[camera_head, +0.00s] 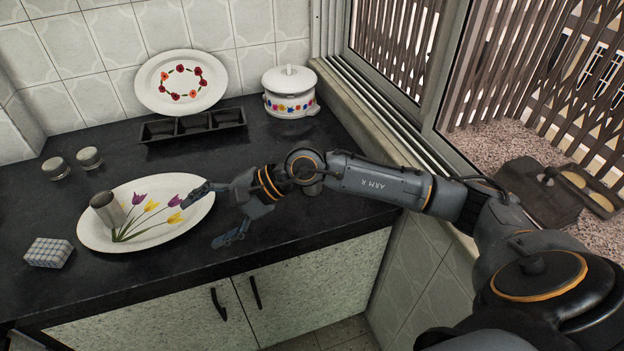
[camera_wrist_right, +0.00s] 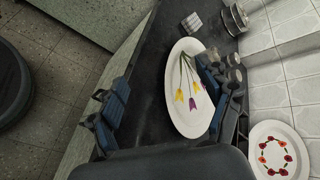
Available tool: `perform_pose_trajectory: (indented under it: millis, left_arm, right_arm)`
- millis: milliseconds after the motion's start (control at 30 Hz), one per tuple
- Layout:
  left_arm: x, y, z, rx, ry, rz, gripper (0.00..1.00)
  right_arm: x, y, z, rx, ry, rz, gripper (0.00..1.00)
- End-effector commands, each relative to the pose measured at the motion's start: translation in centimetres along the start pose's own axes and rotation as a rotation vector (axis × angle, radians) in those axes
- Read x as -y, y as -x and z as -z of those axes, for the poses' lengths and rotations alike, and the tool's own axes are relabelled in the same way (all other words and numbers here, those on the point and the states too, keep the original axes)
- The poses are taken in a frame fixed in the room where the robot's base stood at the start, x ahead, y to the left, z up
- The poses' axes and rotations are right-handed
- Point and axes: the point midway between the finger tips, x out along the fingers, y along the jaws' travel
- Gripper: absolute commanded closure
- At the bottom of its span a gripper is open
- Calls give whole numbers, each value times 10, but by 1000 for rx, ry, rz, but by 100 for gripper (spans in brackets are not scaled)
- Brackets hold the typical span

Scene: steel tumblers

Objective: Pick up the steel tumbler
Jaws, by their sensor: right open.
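The steel tumbler (camera_head: 108,212) stands upright at the left end of a white oval plate (camera_head: 88,235) with painted tulips, in the head view. My right gripper (camera_head: 211,216) is open and empty, at the right end of the plate and to the right of the tumbler, with a clear gap between them. In the wrist view my right gripper (camera_wrist_right: 163,92) has its fingers apart, and the plate (camera_wrist_right: 178,114) shows between them. My left gripper is not in view.
Two small lidded jars (camera_head: 89,157) stand behind the plate at left. A checkered block (camera_head: 48,253) lies in front. A black divided tray (camera_head: 193,125), a flowered plate (camera_head: 180,82) and a white pot (camera_head: 290,92) stand along the back.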

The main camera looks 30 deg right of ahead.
Motion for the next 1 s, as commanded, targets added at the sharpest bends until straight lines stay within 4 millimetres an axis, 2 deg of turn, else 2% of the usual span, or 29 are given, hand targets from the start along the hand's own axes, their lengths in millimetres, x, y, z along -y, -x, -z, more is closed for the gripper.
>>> perform_pose_trajectory:
  millis: [33,100,167,200,300,400,533,800,1000]
  left_arm:
    - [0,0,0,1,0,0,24]
    - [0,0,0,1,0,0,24]
    - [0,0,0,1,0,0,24]
    - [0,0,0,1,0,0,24]
    - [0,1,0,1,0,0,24]
    - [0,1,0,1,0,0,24]
    - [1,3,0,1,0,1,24]
    - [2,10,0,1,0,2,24]
    - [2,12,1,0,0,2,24]
  right_arm:
    - [-11,21,37,-123,173,-136,22]
    - [-27,56,84,-266,360,-331,22]
    - [-36,91,119,-369,478,-488,22]
    - [-39,114,138,-426,535,-583,22]
    - [-44,167,171,-532,622,-774,22]
    - [-45,200,186,-587,657,-888,22]
    - [-52,210,199,-606,666,-943,22]
    - [-79,185,235,-603,665,-942,22]
    - [-90,174,252,-604,668,-939,22]
